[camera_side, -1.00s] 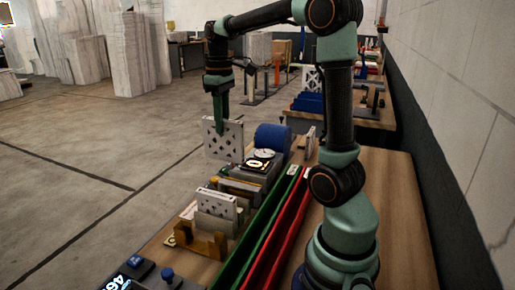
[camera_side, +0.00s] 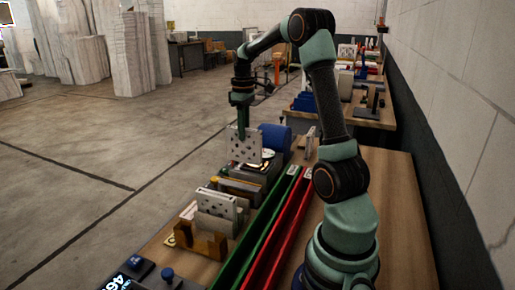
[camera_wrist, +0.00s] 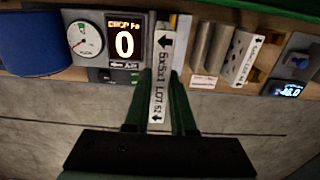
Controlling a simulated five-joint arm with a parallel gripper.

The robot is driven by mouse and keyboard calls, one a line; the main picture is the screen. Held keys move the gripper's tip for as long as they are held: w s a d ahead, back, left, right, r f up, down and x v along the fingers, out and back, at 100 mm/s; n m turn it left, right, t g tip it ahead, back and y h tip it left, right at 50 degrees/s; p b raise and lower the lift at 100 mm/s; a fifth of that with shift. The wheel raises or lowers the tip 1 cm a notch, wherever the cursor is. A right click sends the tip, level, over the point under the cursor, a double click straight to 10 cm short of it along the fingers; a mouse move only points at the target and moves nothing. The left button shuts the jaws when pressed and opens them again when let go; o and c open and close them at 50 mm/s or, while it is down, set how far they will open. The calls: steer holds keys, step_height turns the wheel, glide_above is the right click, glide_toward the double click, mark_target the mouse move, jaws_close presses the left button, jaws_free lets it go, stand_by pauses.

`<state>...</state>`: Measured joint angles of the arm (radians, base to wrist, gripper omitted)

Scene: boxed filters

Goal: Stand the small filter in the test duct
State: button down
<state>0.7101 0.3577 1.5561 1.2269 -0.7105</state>
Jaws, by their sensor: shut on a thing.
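My gripper (camera_side: 241,132) is shut on a white filter with dark spots (camera_side: 246,151), held upright at the top edge. The test duct's panel, with a round gauge (camera_wrist: 86,39) and a display reading 0 (camera_wrist: 125,43), lies just left of the filter there. In the side view the filter partly hides the panel. I cannot tell whether the filter's lower edge touches the duct.
A blue cylinder (camera_side: 275,137) stands behind the panel. A wooden rack (camera_side: 204,240) and another white spotted filter (camera_side: 216,204) stand nearer the camera. Green (camera_side: 262,232) and red (camera_side: 281,237) rails run along the bench. A blue button box (camera_wrist: 297,62) sits at the wrist view's right.

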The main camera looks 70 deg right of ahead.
glide_above(245, 161)
steer(key=shift+w+d+f, duration=0.1)
steer(key=shift+d+f, duration=0.05)
steer(key=shift+f, duration=0.65)
steer(key=shift+w+d+f, duration=0.1)
steer(key=shift+d+f, duration=0.05)
steer(key=shift+f, duration=0.65)
steer(key=shift+w+d+f, duration=0.1)
steer(key=shift+d+f, duration=0.05)
steer(key=shift+f, duration=0.65)
steer(key=shift+f, duration=0.35)
steer(key=shift+f, duration=0.35)
steer(key=shift+f, duration=0.75)
steer(key=shift+f, duration=0.35)
steer(key=shift+f, duration=0.35)
steer(key=shift+f, duration=0.3)
steer(key=shift+f, duration=0.45)
